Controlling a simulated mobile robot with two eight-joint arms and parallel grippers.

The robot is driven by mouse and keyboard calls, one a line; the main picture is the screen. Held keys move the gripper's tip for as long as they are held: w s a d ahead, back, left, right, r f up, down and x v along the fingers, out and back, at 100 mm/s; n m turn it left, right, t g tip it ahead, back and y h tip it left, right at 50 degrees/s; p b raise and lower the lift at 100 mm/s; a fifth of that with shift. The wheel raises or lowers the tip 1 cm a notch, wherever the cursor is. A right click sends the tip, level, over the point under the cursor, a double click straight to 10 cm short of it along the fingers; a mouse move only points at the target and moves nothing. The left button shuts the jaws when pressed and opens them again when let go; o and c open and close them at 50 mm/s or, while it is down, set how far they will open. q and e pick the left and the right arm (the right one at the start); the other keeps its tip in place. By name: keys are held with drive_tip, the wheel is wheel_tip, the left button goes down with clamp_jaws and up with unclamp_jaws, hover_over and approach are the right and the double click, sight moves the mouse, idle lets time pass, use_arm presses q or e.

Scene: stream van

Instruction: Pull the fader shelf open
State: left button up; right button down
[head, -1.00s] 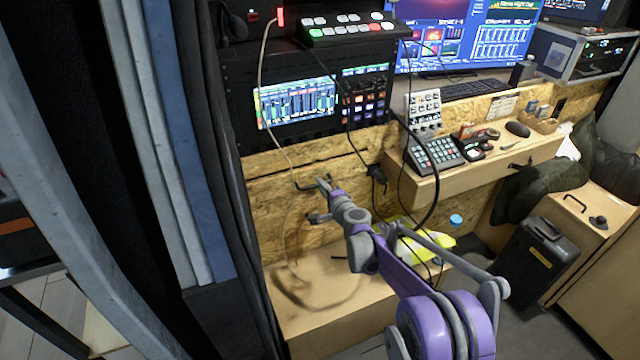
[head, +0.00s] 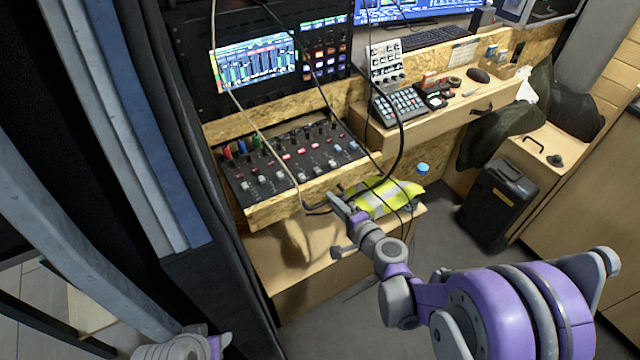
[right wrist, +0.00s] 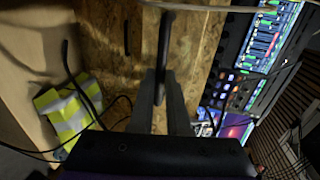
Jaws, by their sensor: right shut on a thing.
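The fader shelf (head: 275,212) is a wooden drawer under the rack screen, standing out from the wall panel. On it lies a dark fader board (head: 250,185) with coloured knobs and lit buttons. Its dark handle (head: 316,210) is on the front face, partly hidden by my right gripper. My right gripper (head: 336,205) is at that handle, shut on it. In the right wrist view the fingers (right wrist: 165,100) close around a dark bar against the wood.
Cables hang in front of the shelf. A wooden bench (head: 300,262) lies below it, with a yellow-and-grey vest (head: 385,198). A desk drawer (head: 440,128) is to the right. A dark curtain (head: 200,150) stands close on the left. The floor beside the bench is open.

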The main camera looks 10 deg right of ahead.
drive_tip(key=f+v, duration=0.1)
drive_tip(key=v, duration=0.5)
drive_tip(key=shift+s+d+f, duration=0.1)
drive_tip(key=shift+f, duration=0.05)
drive_tip(key=c, duration=0.9)
unclamp_jaws()
drive_tip(key=v, duration=1)
drive_tip(key=shift+s+d, duration=0.2)
drive_tip(key=shift+s, duration=0.15)
